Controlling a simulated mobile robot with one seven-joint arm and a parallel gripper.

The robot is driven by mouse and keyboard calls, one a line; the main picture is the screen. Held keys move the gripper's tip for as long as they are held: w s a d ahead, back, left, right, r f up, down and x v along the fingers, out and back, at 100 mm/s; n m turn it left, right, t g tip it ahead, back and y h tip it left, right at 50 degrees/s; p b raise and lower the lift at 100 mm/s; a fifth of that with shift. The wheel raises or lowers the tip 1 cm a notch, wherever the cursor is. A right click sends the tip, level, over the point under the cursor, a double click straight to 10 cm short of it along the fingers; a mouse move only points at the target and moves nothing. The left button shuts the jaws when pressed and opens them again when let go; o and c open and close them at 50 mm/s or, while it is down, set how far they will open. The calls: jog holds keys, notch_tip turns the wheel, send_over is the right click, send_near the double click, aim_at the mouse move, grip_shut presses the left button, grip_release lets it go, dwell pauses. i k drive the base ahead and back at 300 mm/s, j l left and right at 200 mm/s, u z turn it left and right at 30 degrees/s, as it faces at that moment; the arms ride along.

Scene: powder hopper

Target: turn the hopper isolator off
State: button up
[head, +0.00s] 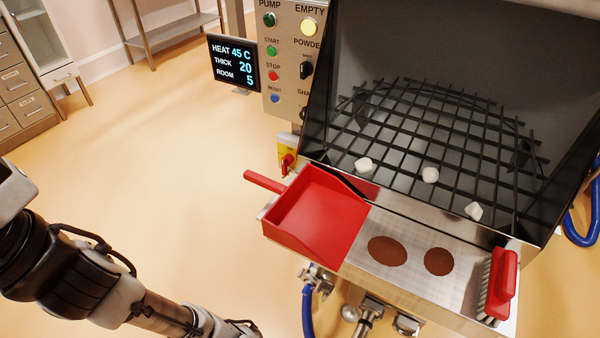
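The hopper isolator (287,163) is a red rotary handle on a yellow plate, low on the left side of the hopper, below the control panel. It is small here, so I cannot read its position. The red scoop stands just in front of and below it. The hopper (440,60) is a dark open bin with a black grid (440,140) inside. My arm reaches in at the lower left, well apart from the isolator. My gripper is not in view.
A steel shelf holds a red scoop (315,215), two brown powder patches (388,251) and a red brush (502,285). White lumps (431,174) lie on the grid. A control panel (290,60) and a display (233,64) stand above. Blue hoses (308,310) hang below. Floor at left is clear.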

aim_at(287, 160)
jog(key=i+j+u, duration=0.1)
jog(key=i+j, duration=0.3)
jog(key=j, duration=0.15)
jog(key=i+j+u, duration=0.1)
jog(key=i+j, duration=0.3)
jog(key=j, duration=0.15)
